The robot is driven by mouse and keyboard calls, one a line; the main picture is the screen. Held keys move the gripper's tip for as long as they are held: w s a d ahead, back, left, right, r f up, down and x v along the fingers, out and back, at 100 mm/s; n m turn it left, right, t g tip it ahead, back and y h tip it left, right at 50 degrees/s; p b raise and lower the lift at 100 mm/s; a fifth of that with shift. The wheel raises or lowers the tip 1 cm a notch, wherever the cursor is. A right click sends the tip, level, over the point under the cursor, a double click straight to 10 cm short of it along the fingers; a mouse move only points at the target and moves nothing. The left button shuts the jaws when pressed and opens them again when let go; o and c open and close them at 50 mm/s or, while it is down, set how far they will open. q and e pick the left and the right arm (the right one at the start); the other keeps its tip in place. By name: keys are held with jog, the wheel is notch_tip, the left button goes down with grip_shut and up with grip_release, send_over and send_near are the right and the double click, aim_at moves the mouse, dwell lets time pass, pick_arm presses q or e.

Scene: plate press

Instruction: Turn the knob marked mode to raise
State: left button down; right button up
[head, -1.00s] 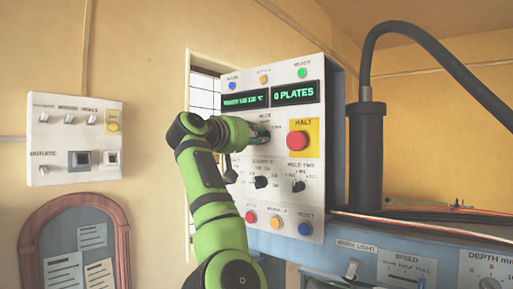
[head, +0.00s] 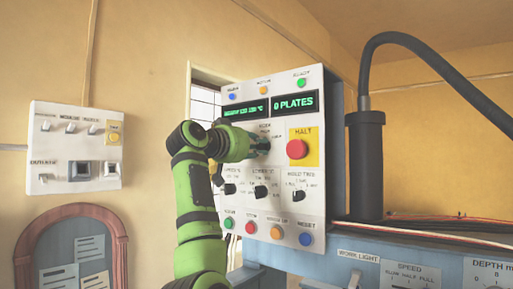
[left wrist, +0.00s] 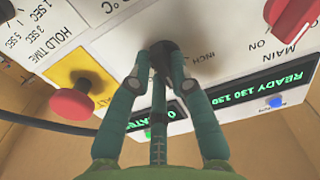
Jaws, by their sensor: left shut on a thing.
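The mode knob (left wrist: 166,50) is a black knob on the white control panel (head: 235,205), seen in the left wrist view between my fingertips. My left gripper (head: 262,146) reaches the panel below the dark displays and is shut on this knob; the fingers also show in the left wrist view (left wrist: 162,70). In the head view the hand hides most of the knob. An "INCH" label stands beside it in the wrist view. I cannot tell which mark the knob points to. My right gripper is not in view.
A red HALT button (head: 297,149) on a yellow plate sits right of the hand. Several black knobs, including the hold time knob (head: 298,195), lie below. Coloured buttons line the panel's bottom. A switch box (head: 75,185) hangs on the left wall.

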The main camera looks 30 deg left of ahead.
pick_arm(q)
jog(key=shift+r, duration=0.1)
jog(key=c, duration=1.1)
grip_release()
jog(key=shift+w, duration=0.2)
jog(key=s, duration=1.2)
jog(key=shift+a, duration=0.4)
